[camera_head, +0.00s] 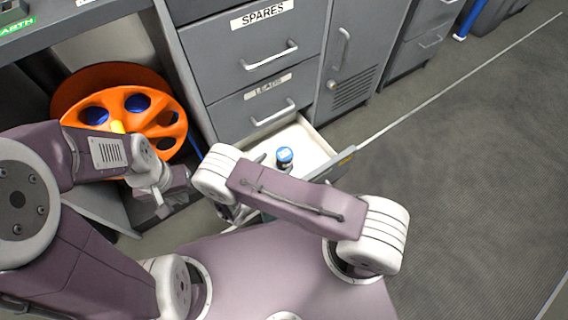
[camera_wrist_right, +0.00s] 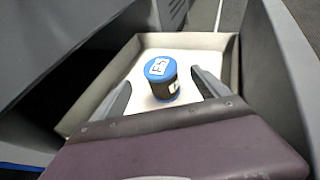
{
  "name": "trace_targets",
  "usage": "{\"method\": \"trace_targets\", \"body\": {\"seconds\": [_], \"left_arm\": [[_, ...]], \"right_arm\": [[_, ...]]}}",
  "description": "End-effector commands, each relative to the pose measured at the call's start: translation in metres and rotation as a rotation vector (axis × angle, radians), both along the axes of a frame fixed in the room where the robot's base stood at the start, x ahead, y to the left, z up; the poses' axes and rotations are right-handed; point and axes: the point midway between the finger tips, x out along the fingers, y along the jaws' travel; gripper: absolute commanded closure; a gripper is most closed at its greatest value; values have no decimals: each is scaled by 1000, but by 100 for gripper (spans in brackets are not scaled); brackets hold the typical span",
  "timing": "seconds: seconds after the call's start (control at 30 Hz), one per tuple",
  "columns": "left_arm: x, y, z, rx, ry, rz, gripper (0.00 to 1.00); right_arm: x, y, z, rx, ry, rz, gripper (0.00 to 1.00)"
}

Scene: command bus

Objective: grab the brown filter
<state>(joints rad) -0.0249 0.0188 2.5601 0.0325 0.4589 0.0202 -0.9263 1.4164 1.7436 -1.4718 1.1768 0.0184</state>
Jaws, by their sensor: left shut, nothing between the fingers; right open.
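A small cylinder with a blue lid and a dark, brownish body, which looks like the brown filter (camera_wrist_right: 163,88), stands upright in the open drawer (camera_wrist_right: 205,42). It has a white label on its lid, and it also shows in the head view (camera_head: 284,158). My right gripper (camera_wrist_right: 161,79) is open, with one finger on each side of the filter in the right wrist view. I cannot tell whether the fingers are level with it. In the head view my right arm hides most of that gripper. My left gripper (camera_head: 170,198) is shut and empty, left of the drawer.
The grey cabinet (camera_head: 255,85) with closed drawers marked SPARES and LEADS rises behind the open drawer. An orange reel (camera_head: 160,105) stands under the desk at left. Open floor (camera_head: 470,170) lies to the right.

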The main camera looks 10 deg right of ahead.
Motion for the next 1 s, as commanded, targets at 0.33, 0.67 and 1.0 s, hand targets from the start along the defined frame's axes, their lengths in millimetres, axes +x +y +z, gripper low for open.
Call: {"method": "trace_targets", "body": {"seconds": [0.33, 0.67, 1.0], "left_arm": [[0, 0, -32, 0, 0, 0, 100], [0, 0, -52, 0, 0, 0, 100], [0, 0, -51, 0, 0, 0, 100]], "right_arm": [[25, -24, -24, 1, -1, -6, 15], [51, -48, -33, 2, 0, -2, 15], [51, -47, -32, 2, 0, -2, 71]]}}
